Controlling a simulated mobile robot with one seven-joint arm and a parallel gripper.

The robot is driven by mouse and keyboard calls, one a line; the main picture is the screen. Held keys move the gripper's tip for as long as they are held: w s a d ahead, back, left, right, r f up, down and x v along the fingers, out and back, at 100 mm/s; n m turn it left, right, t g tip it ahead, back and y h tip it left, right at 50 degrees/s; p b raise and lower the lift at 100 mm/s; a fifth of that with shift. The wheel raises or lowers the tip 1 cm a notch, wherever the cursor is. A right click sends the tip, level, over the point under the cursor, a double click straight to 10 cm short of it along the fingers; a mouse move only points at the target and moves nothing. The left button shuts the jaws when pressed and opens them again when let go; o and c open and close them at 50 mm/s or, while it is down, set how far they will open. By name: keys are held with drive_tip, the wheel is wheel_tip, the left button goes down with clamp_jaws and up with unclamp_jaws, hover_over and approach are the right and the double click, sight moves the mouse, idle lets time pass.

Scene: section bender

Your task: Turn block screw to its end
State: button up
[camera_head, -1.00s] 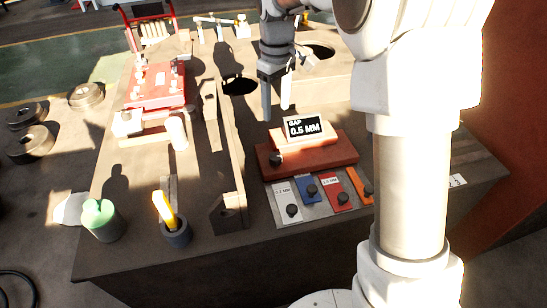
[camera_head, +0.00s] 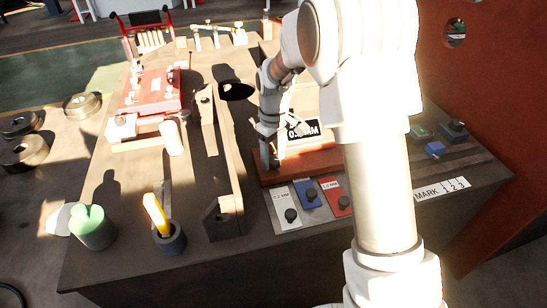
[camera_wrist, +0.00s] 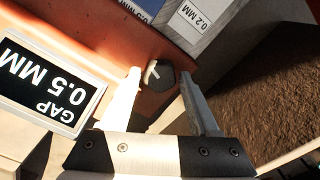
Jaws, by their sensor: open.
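The block screw (camera_wrist: 154,86) is a dark knob with a white pointer mark on the face of the orange block (camera_wrist: 130,35). In the wrist view my gripper (camera_wrist: 161,78) is open. Its fingertips lie on either side of the knob, with visible space between; I cannot tell how deep they reach around it. In the head view my gripper (camera_head: 268,160) is low at the left end of the orange block (camera_head: 318,162) and hides the screw. The gap display (camera_wrist: 42,85) reads 0.5 MM and is partly covered by my arm in the head view.
A long upright bar (camera_head: 222,150) stands to the left. A dark cup (camera_head: 170,240) and a green-topped container (camera_head: 92,230) stand at front left.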

drive_tip(key=shift+c, duration=0.4)
clamp_jaws()
drive_tip(key=shift+m, duration=0.3)
drive_tip(key=m+p, duration=0.2)
drive_tip(key=m, duration=0.1)
drive_tip(key=shift+r, duration=0.1)
drive_tip(key=shift+m+p, duration=0.75)
drive_tip(key=shift+m, duration=1.35)
drive_tip(key=shift+o, duration=0.4)
unclamp_jaws()
